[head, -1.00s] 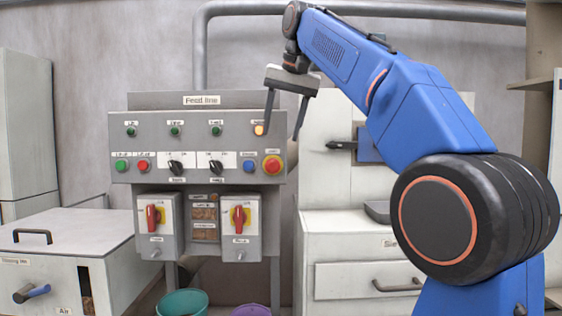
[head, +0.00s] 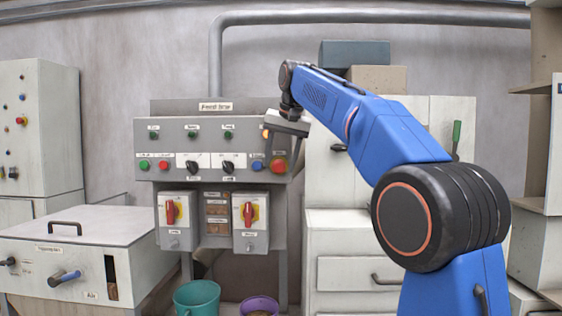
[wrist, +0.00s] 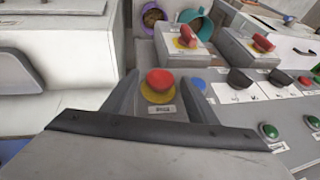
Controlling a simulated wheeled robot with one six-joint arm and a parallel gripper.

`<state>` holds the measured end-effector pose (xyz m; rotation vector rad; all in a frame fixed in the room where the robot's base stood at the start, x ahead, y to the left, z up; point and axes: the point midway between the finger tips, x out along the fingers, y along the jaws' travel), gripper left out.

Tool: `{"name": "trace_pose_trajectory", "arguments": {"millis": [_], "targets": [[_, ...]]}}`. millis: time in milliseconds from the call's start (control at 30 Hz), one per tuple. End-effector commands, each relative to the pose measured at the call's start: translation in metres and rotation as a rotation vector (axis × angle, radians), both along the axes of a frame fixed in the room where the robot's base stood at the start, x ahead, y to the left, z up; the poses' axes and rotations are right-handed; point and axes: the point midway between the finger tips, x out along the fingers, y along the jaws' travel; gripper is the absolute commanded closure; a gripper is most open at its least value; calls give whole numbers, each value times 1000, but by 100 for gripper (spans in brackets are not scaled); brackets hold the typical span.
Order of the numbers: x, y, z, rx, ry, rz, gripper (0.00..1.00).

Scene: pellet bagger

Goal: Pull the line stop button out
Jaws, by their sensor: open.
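The line stop button (head: 279,166) is a red mushroom head on a yellow ring at the right end of the grey Feed line panel. In the wrist view the red button (wrist: 159,80) stands between my two dark fingers, with a small label beside it. My gripper (wrist: 158,88) is open, one finger on either side of the button, with visible space around the red head. I cannot tell how far the fingertips are from the panel face. In the head view my gripper (head: 284,148) is in front of the panel's right end, just above the button.
A blue button (head: 257,166) sits close to the left of the stop button. Black selector knobs (head: 228,168) and green lamps (head: 229,134) are farther along the panel. Red rotary switches (head: 249,214) are below. A teal bucket (head: 197,297) and a purple bucket (head: 259,306) stand underneath.

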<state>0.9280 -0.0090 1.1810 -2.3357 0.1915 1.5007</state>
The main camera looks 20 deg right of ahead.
Motion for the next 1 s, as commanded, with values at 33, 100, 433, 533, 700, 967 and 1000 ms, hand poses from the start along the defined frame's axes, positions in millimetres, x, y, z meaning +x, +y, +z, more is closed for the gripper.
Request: {"name": "trace_pose_trajectory", "arguments": {"millis": [33,100,433,533,700,967,1000], "targets": [[0,0,0,0,0,0,52],[0,0,0,0,0,0,69],[-7,2,1,0,0,0,100],[-12,3,0,-1,1,0,100],[-13,4,0,0,3,0,100],[-13,4,0,0,3,0,47],[-13,4,0,0,2,0,47]]}}
